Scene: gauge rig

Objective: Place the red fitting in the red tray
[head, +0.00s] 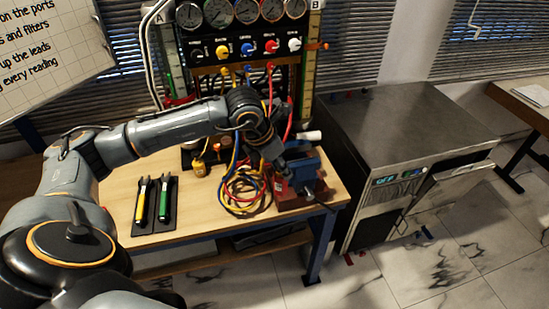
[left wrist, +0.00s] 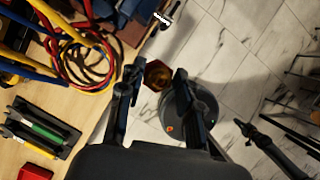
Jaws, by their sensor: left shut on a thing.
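My left gripper (head: 282,182) hangs by the blue vise (head: 306,168) at the bench's right end in the head view. In the left wrist view the gripper (left wrist: 157,80) has its two fingers closed on a small hexagonal red and amber piece, the red fitting (left wrist: 158,75). The fitting is held with marble floor behind it in that view. In the head view it is too small and dark to make out. A red thing (left wrist: 35,173), perhaps the red tray, is cut off at the lower left of the left wrist view.
A black holder (head: 155,207) with yellow and green tools lies on the wooden bench (head: 200,222). Coiled hoses (head: 245,190) lie beside the vise. The gauge panel (head: 245,45) stands at the back. A metal cabinet (head: 400,125) stands to the right.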

